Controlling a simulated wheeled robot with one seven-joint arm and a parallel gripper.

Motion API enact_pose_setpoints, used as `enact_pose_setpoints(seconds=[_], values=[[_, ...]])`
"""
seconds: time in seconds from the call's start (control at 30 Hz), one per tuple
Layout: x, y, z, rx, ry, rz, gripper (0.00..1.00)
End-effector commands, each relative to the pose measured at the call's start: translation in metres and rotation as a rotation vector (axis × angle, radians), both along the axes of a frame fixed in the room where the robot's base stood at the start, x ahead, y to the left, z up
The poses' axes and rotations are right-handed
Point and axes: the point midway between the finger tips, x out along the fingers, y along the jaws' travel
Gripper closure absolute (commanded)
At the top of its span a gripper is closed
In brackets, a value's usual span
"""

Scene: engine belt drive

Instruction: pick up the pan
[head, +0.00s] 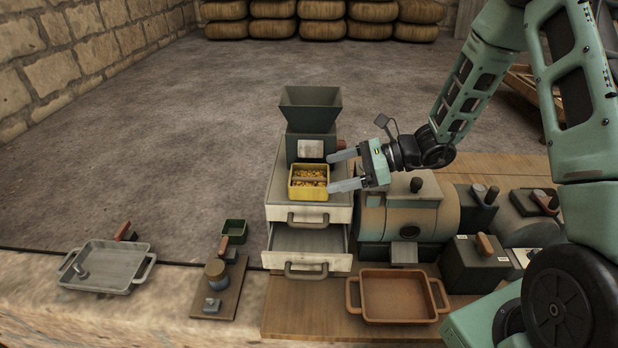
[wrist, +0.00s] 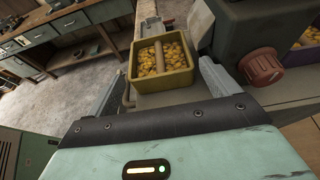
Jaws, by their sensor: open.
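A small yellow pan (head: 309,192) filled with yellow grain-like pieces sits on top of the pale drawer cabinet, in front of the dark hopper. In the wrist view the yellow pan (wrist: 165,84) lies straight ahead, with a brown bar across its middle. My gripper (head: 331,171) is open and empty, coming from the right, with its fingertips close to the pan's right side. In the wrist view my gripper (wrist: 164,62) has one finger either side of the pan's near end; I cannot tell whether they touch it. The task's "pan" could also mean another container.
The cabinet's lower drawer (head: 308,264) is pulled open. The dark hopper (head: 311,112) rises behind the yellow pan. A brown tray (head: 398,296) and a grey tray (head: 103,269) lie on the bench. A rounded machine (head: 410,213) stands right of the cabinet, below my arm.

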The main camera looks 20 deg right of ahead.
Motion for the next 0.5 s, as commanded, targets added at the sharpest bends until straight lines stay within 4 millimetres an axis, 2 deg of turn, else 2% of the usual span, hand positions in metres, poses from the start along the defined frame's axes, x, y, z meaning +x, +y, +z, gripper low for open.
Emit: enact_pose_setpoints(seconds=[0.1,0.27,0.5], values=[[0.005,0.012,-0.003,0.001,0.000,0.002,0.13],[0.008,0.020,-0.006,0.001,0.000,0.001,0.13],[0.019,0.051,-0.016,0.000,0.000,0.003,0.13]])
